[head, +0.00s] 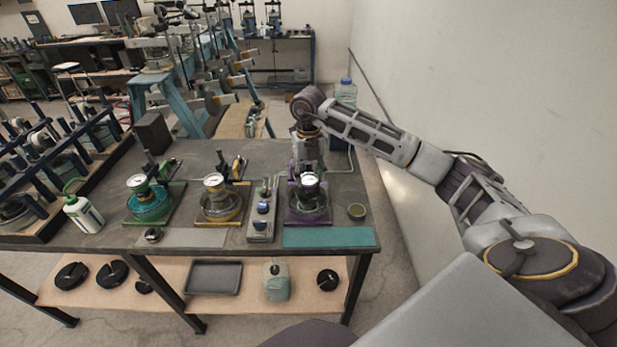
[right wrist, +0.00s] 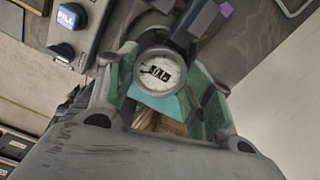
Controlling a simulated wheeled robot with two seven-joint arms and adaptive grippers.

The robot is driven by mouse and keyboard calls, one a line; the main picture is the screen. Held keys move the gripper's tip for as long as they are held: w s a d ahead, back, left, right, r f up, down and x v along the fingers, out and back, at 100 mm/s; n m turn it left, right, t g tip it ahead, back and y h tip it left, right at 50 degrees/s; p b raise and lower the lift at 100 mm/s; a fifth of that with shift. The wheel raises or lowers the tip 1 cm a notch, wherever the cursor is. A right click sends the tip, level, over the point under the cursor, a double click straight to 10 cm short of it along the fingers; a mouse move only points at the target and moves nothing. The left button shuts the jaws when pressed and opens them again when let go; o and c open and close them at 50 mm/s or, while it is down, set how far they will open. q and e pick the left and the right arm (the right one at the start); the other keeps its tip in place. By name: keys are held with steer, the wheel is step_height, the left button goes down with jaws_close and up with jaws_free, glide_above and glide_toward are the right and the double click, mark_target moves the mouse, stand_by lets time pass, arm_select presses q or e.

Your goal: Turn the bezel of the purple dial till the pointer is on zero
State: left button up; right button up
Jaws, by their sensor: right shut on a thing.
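The purple dial (head: 309,180) has a round white face and stands on a purple frame (head: 293,205) at the right of the bench. In the right wrist view the dial face (right wrist: 157,76) lies between two green-padded fingers, with a dark label in its middle. A short dark mark, perhaps the pointer, shows left of the label; I cannot read where it stands against zero. My right gripper (right wrist: 163,80) is shut on the bezel. In the head view my right gripper (head: 309,160) comes down from behind onto the dial. My left gripper is out of view.
A yellow frame with a dial (head: 213,181) and a green one (head: 136,183) stand to the left. A grey button box (head: 262,215) is close beside the purple frame. A teal mat (head: 329,237) lies in front.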

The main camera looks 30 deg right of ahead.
mark_target(308, 178)
steer(key=shift+n+b, duration=0.6)
steer(key=shift+n, duration=1)
steer(key=o, duration=1)
steer(key=shift+r, duration=0.15)
steer(key=shift+r, duration=5.8)
